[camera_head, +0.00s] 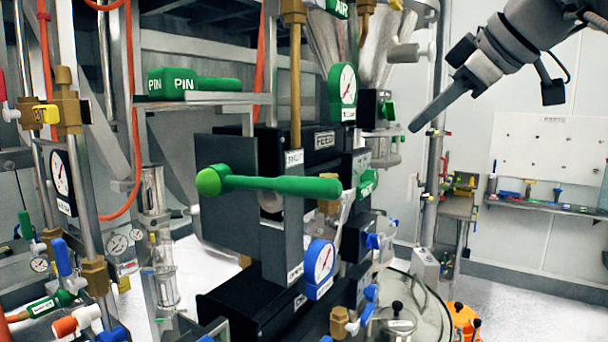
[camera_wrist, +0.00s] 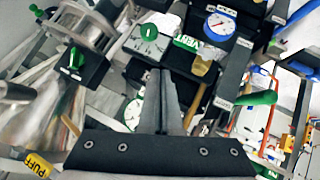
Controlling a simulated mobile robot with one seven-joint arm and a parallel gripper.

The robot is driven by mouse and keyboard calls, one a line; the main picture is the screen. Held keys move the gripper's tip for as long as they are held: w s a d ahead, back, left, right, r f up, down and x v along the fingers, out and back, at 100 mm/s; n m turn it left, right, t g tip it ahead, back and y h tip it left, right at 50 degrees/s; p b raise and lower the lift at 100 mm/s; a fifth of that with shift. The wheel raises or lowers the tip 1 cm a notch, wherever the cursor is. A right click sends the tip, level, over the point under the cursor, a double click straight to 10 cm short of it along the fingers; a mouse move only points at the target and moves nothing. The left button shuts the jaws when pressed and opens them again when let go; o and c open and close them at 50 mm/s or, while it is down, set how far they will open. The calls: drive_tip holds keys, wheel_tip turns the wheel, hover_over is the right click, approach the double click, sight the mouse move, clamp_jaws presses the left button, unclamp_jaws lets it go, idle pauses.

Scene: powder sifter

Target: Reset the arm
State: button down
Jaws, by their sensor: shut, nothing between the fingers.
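My gripper (camera_head: 416,127) is raised at the upper right of the head view, its fingers pointing down and left. It is clear of the machine in the middle, though depth is hard to judge. In the wrist view my gripper (camera_wrist: 163,78) shows with its two fingers together and nothing between them. My arm comes in from the top right corner of the head view.
The sifter machine has a long green-handled lever (camera_head: 270,184), a green gauge (camera_head: 343,86) and a blue gauge (camera_head: 320,262). A green PIN block (camera_head: 180,83) sits on a metal shelf. A wall shelf (camera_head: 548,207) with small items is at right. Floor at right looks mostly clear.

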drive_tip(key=s+a+f+m+g+h+b, duration=0.1)
drive_tip(key=s+f+m, duration=0.3)
drive_tip(key=f, duration=0.8)
drive_tip(key=s+a+f+m+g+h+b, duration=0.1)
drive_tip(key=s+a+f+m+h, duration=0.1)
drive_tip(key=s+f, duration=0.6)
drive_tip(key=s+a+f+m+g+h+b, duration=0.1)
drive_tip(key=s+f+m, duration=0.4)
drive_tip(key=f, duration=1.3)
drive_tip(key=s+a+b, duration=0.1)
drive_tip(key=a, duration=0.1)
drive_tip(key=shift+s+a+f+m+h, duration=0.2)
drive_tip(key=shift+a+m+h, duration=0.1)
drive_tip(key=shift+a, duration=0.1)
drive_tip(key=c, duration=1.6)
unclamp_jaws()
